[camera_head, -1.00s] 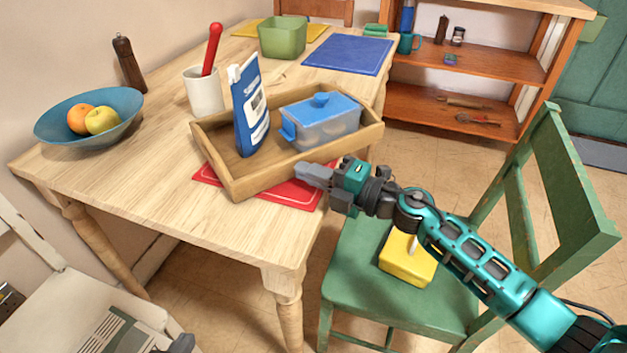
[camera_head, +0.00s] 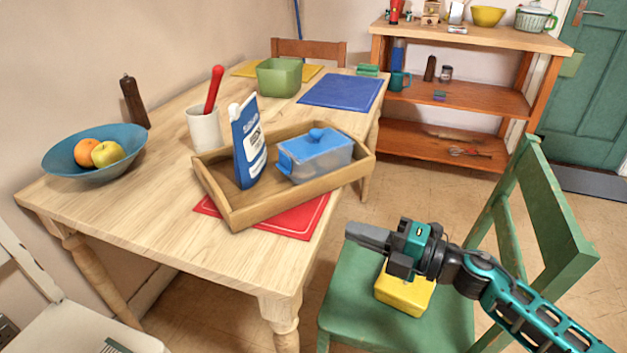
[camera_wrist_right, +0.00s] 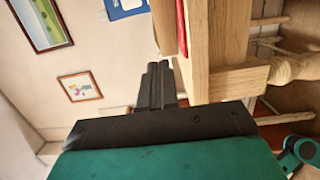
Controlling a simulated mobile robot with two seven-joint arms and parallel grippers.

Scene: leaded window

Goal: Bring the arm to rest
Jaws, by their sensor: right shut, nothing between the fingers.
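My right gripper (camera_head: 366,236) is shut and empty in the head view. It hangs in the air over the green chair (camera_head: 345,290), just right of the table's near right corner. The right wrist view shows its dark fingers (camera_wrist_right: 157,85) closed together, with the table's wooden edge (camera_wrist_right: 222,40) close beside them. My right arm comes in from the lower right. My left gripper is not in view.
The wooden table (camera_head: 150,215) bears a wooden tray (camera_head: 282,210) with a blue-white carton (camera_head: 247,143) and a blue-lidded box (camera_head: 318,158). A yellow box (camera_head: 405,296) lies on the green chair. Open floor (camera_head: 425,180) lies between table and shelf (camera_head: 460,97).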

